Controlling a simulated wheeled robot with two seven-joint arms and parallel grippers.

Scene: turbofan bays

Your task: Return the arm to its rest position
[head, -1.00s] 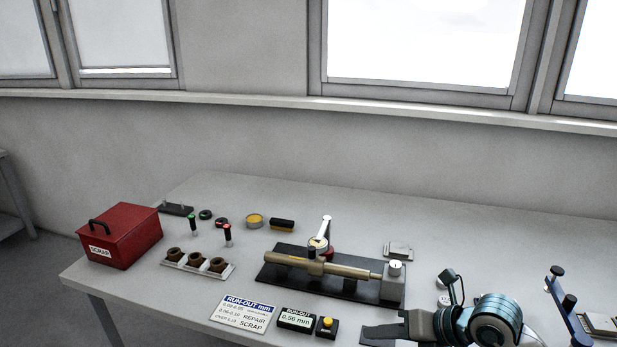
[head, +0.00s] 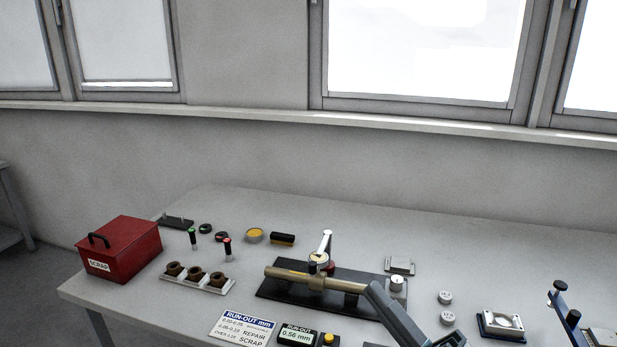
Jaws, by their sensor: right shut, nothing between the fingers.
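My right gripper (head: 377,293) comes in from the bottom edge, right of the middle. It is shut and empty, its narrow grey tip pointing up and left. In the picture it overlaps the right front part of the black run-out fixture (head: 268,291), which carries a tan shaft (head: 292,276) and a dial gauge (head: 318,259). I cannot tell how high the tip is above the fixture. My left gripper is not in view.
A red scrap box (head: 120,250) stands at the left. A tray of brown parts (head: 215,286), a run-out sign (head: 243,326) and a display (head: 296,335) lie nearer. Two small white discs (head: 446,297) and a blue-based block (head: 502,324) lie right.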

